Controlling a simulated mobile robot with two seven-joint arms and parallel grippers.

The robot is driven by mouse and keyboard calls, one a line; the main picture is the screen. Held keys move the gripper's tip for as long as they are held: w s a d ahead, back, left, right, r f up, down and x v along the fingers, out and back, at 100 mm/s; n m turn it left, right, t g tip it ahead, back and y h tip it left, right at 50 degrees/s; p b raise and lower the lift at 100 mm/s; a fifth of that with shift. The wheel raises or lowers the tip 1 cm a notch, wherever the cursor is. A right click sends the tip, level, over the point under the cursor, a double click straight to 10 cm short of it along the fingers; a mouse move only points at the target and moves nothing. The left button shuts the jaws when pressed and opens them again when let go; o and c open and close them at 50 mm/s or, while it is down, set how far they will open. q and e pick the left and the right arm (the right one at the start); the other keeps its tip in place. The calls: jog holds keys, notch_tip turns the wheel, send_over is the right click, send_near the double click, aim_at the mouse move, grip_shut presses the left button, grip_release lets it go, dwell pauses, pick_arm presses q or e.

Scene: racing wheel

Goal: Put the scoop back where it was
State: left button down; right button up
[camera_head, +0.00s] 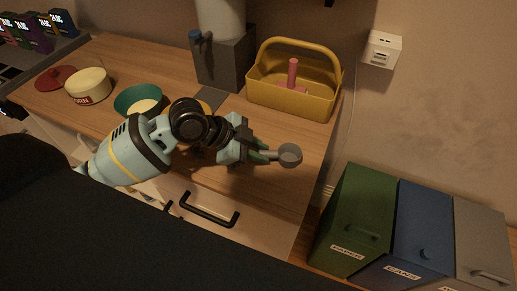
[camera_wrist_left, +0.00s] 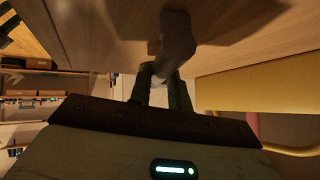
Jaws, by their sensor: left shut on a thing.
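The scoop (camera_head: 290,155) is small and grey with a round cup. My left gripper (camera_head: 264,154) is shut on its short handle and holds it over the front right part of the wooden counter. The cup points right, away from the fingers. In the left wrist view the grey scoop (camera_wrist_left: 177,38) sticks out beyond the fingertips (camera_wrist_left: 160,80), close to the wooden surface. I cannot tell whether it touches the counter. The part of the handle between the fingers is hidden. My right gripper is not in view.
A yellow caddy (camera_head: 290,102) with a red upright piece stands behind the scoop. A grey dispenser (camera_head: 225,62) stands left of it. A cream container (camera_head: 88,86), red lid (camera_head: 56,78) and green bowl (camera_head: 139,99) are at left. Bins (camera_head: 352,215) stand right of the counter.

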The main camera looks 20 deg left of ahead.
pick_arm(q)
jog(key=c, duration=1.3)
grip_release()
jog(key=shift+a+r, duration=0.15)
jog(key=shift+r, duration=0.1)
jog(key=v, duration=1.1)
jog(key=shift+s+r, duration=0.2)
jog(key=shift+r, duration=0.05)
jog(key=shift+a, duration=0.15)
